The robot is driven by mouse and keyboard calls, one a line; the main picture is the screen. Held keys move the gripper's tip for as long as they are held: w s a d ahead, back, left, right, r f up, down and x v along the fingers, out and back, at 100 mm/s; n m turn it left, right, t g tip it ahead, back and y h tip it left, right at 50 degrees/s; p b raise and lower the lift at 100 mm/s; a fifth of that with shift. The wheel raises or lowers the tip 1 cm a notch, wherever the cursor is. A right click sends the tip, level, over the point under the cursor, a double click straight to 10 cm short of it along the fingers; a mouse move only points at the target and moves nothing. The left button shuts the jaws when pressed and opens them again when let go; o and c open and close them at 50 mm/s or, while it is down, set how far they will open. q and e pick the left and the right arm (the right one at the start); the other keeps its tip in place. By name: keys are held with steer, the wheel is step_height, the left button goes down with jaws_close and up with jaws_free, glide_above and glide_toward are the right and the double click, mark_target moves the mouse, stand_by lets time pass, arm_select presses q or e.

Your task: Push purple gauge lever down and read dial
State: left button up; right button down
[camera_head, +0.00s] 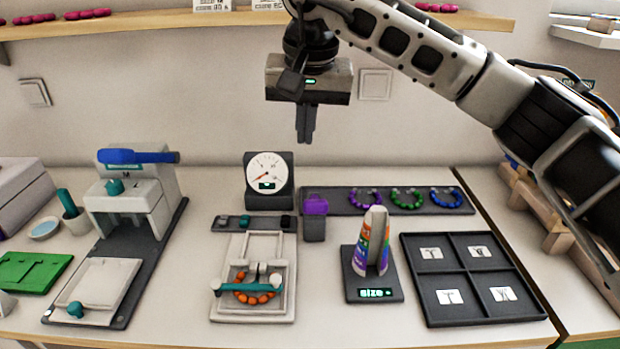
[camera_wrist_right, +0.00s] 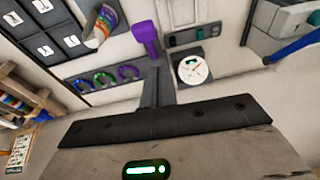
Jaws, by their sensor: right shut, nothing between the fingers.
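The purple lever (camera_head: 316,206) sits on top of a small dark post right of the gauge; it also shows in the right wrist view (camera_wrist_right: 147,35). The round white dial (camera_head: 266,173) stands in a dark housing behind a dark strip, and its red needle points to the lower left. It also shows in the right wrist view (camera_wrist_right: 193,69). My right gripper (camera_head: 305,138) is shut and empty, fingers pointing down, in the air above and behind the lever, apart from it. Its fingers show in the right wrist view (camera_wrist_right: 158,82). My left gripper is not in view.
A white frame with orange beads and a teal bar (camera_head: 248,287) lies in front of the gauge. A striped cone on a size base (camera_head: 372,290) stands right of it. A dark tray (camera_head: 472,317) is farther right. A press with a blue handle (camera_head: 138,157) stands left.

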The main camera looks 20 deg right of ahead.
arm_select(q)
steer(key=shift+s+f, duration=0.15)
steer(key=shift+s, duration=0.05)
arm_select(e)
steer(key=shift+w+d+r+h, duration=0.2)
steer(key=shift+d+r+h, duration=0.2)
steer(key=shift+d+r, duration=0.45)
steer(key=p, duration=0.1)
glide_above(314, 200)
steer(key=w, duration=0.2)
steer(key=x, duration=0.3)
steer(key=s+x, duration=0.1)
steer(key=x, duration=0.2)
steer(key=s+x, duration=0.1)
steer(key=x, duration=0.2)
steer(key=shift+f, duration=0.25)
steer(key=f, duration=0.1)
steer(key=s+f, duration=0.1)
steer(key=f, duration=0.1)
steer(key=shift+s+a+p, duration=0.1)
steer(key=shift+a+p, duration=0.05)
steer(key=shift+p, duration=0.25)
steer(key=shift+s+f, duration=0.25)
steer(key=shift+f, duration=0.25)
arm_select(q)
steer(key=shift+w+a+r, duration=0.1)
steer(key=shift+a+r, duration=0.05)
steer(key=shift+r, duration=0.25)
